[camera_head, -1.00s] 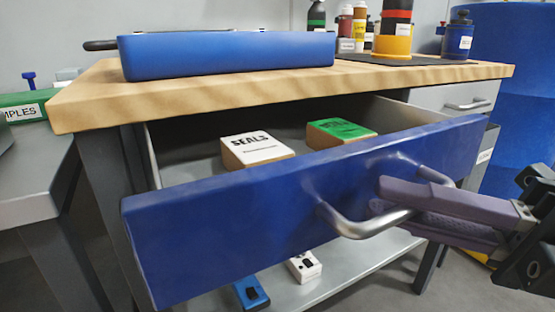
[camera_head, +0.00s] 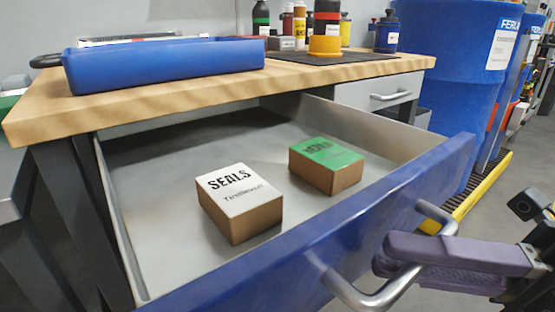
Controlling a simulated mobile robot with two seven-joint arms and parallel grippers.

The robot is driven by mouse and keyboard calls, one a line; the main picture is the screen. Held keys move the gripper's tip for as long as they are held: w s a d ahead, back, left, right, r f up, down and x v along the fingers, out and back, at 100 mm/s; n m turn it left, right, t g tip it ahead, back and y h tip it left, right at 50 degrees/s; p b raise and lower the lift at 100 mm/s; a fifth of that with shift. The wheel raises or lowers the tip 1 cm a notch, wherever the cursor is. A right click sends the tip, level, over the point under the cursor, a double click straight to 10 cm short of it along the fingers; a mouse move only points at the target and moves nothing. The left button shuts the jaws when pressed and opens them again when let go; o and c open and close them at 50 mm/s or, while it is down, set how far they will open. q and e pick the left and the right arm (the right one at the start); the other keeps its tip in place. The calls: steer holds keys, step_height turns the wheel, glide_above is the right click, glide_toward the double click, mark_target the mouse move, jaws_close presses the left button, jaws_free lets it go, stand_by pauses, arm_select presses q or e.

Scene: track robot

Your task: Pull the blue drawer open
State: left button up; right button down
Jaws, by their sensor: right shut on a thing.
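The blue drawer (camera_head: 300,262) stands well out from under the wooden bench top, and its grey inside shows. Its metal bar handle (camera_head: 372,297) is on the blue front, at the lower right. My right gripper (camera_head: 392,256) has purple fingers and comes in from the right. It is shut on the handle, with the bar between its fingers. A white-topped box marked SEALS (camera_head: 240,205) and a green-topped box (camera_head: 327,166) lie in the drawer. My left gripper is not in view.
A blue tray (camera_head: 165,66) sits on the wooden bench top (camera_head: 300,78), with bottles and jars at the back. A smaller grey drawer (camera_head: 378,92) is shut at the right. Large blue barrels (camera_head: 455,75) stand on a yellow-edged base behind. Grey floor shows at the right.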

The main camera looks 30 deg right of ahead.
steer(key=c, duration=1.2)
jaws_free()
steer(key=shift+o, duration=0.2)
steer(key=v, duration=1)
